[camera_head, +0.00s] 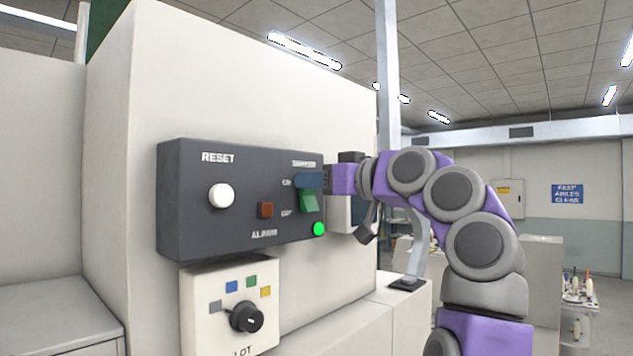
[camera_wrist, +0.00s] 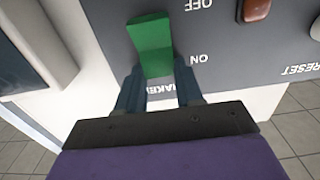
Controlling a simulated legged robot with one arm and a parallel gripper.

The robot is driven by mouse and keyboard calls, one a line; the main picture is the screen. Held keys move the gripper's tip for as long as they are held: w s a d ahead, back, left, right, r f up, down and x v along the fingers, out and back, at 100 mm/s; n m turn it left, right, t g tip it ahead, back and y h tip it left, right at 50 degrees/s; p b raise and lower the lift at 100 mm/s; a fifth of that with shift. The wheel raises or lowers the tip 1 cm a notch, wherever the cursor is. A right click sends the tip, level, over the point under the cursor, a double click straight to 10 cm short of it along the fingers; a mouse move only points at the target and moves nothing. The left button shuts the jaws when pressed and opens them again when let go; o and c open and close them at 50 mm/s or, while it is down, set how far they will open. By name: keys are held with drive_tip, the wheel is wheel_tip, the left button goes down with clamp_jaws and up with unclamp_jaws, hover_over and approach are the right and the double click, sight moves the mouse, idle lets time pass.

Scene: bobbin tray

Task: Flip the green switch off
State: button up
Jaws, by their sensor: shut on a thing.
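The green switch (camera_head: 309,201) is on the right part of a dark grey control panel (camera_head: 185,238), between an upper ON mark and a lower OFF mark. In the wrist view, where the lettering is upside down, the green switch (camera_wrist: 150,42) stands between the two dark blue fingers. My gripper (camera_head: 309,181) reaches in from the right at the upper part of the switch. In the wrist view my gripper (camera_wrist: 158,75) is shut on the switch's near end. The fingers hide part of the switch, so its exact tilt is hard to tell.
A lit green lamp (camera_head: 319,229) is just below the switch. A red-brown square button (camera_head: 265,209) and a white RESET button (camera_head: 221,195) are to its left. A white box with a black knob (camera_head: 246,317) is below the panel. A grey post stands at the right.

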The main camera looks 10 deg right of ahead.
drive_tip(key=c, duration=0.4)
drive_tip(key=t+y+b, duration=0.1)
drive_tip(key=b, duration=0.3)
drive_tip(key=f+t+y+b, duration=0.1)
drive_tip(key=b, duration=0.3)
drive_tip(key=shift+s+d+f+t, duration=0.2)
drive_tip(key=shift+s+t, duration=0.05)
drive_tip(key=shift+t, duration=0.15)
drive_tip(key=shift+r, duration=0.1)
drive_tip(key=o, duration=1)
drive_tip(key=shift+d, duration=0.1)
drive_tip(key=shift+o, duration=0.2)
drive_tip(key=shift+s, duration=0.1)
